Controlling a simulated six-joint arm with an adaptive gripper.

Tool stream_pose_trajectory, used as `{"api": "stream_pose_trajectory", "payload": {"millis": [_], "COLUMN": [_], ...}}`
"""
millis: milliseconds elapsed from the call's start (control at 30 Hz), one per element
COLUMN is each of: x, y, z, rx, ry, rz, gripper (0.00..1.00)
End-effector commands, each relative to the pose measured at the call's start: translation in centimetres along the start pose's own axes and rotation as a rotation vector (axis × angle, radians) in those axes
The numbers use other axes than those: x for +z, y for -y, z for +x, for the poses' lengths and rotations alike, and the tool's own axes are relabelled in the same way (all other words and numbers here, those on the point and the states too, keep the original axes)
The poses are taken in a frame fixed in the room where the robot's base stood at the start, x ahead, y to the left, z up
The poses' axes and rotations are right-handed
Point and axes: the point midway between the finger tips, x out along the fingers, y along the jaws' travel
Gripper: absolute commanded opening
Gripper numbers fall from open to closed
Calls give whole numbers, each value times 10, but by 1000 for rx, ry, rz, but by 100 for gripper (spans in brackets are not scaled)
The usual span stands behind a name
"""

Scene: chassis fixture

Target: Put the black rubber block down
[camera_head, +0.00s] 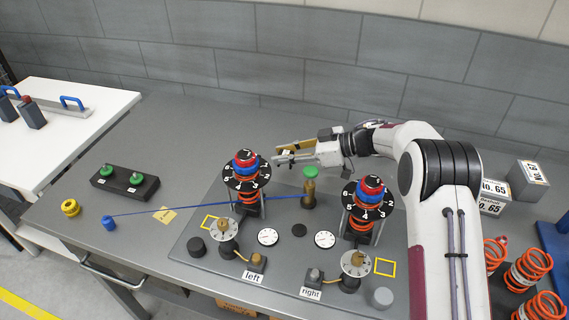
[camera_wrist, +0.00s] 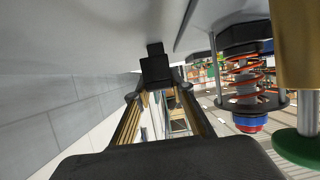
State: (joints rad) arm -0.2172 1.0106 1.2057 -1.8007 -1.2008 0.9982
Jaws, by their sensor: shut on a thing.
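My gripper (camera_head: 277,155) is in the air above the grey fixture plate (camera_head: 190,225), just right of the left spring tower's red and blue top (camera_head: 246,160). In the wrist view my gripper (camera_wrist: 157,95) has its two fingers closed on the black rubber block (camera_wrist: 157,70) at their tips. The block is dark, with a narrower piece standing out from it. In the head view the block is too small or hidden to make out clearly. The wrist picture appears upside down, with a spring tower (camera_wrist: 247,75) at the right.
The right spring tower (camera_head: 368,190) and a brass post with a green top (camera_head: 310,185) stand near my gripper. A blue line (camera_head: 200,208) crosses the plate from a blue spool (camera_head: 109,223). White gauges (camera_head: 268,237) lie on the plate. Bare table lies behind the plate.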

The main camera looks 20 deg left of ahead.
Motion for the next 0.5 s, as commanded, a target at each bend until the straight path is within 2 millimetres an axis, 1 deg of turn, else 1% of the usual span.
{"api": "stream_pose_trajectory", "payload": {"millis": [300, 400, 500], "x": [27, 33, 34], "y": [0, 0, 0], "z": [11, 14, 14], "rx": [0, 0, 1], "ry": [1, 0, 0], "rz": [2, 2, 1], "gripper": [0, 0, 0]}}
